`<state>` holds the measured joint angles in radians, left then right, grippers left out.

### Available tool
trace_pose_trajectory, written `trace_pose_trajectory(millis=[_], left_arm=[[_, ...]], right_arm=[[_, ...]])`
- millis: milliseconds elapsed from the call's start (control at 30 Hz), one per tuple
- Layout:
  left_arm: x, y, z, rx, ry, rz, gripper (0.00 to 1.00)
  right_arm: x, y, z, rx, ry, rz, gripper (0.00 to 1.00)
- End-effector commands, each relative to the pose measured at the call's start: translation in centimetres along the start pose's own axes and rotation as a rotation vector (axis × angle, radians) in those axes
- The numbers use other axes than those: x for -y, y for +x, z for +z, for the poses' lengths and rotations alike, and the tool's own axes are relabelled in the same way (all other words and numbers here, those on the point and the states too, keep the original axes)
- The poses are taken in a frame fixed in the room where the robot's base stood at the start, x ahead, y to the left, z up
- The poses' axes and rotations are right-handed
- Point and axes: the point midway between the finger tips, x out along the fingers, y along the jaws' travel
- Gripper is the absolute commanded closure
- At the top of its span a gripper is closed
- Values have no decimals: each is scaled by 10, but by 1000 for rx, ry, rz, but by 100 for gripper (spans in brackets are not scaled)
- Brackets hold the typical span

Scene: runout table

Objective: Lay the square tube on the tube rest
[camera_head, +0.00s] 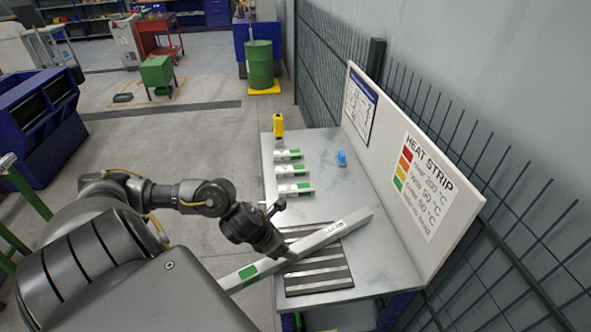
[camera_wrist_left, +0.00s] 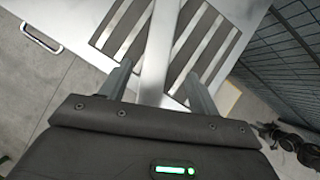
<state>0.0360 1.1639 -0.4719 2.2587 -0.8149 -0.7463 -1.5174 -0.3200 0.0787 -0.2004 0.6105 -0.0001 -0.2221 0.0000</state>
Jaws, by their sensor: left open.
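The square tube (camera_head: 338,229) is a long pale bar with a green patch. It lies slantwise across the tube rest (camera_head: 320,284), a dark pad with light strips, and its near end sticks out past the table's left edge. My left gripper (camera_head: 283,254) is over the tube near that edge. In the left wrist view the fingers (camera_wrist_left: 160,92) of the left gripper are open, one on each side of the tube (camera_wrist_left: 159,50), with gaps to it. The rest (camera_wrist_left: 120,30) shows beneath the tube there. My right gripper is out of view.
Three short pieces with green patches (camera_head: 293,171) lie farther back on the table (camera_head: 325,185), with a yellow device (camera_head: 278,125) and a small blue object (camera_head: 341,158). A heat strip board (camera_head: 425,185) stands along the right side, before a wire fence.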

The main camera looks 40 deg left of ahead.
Motion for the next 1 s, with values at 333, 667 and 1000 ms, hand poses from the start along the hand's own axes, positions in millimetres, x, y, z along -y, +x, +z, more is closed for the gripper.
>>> trace_pose_trajectory(millis=[333, 667, 1000], left_arm=[[1, 22, 1, 1, 1, -1, 38], [-3, 64, -2, 1, -3, -2, 38], [-3, 74, -3, 1, 2, -2, 38]], right_arm=[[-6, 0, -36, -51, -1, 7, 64], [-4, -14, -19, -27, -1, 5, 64], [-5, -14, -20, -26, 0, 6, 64]])
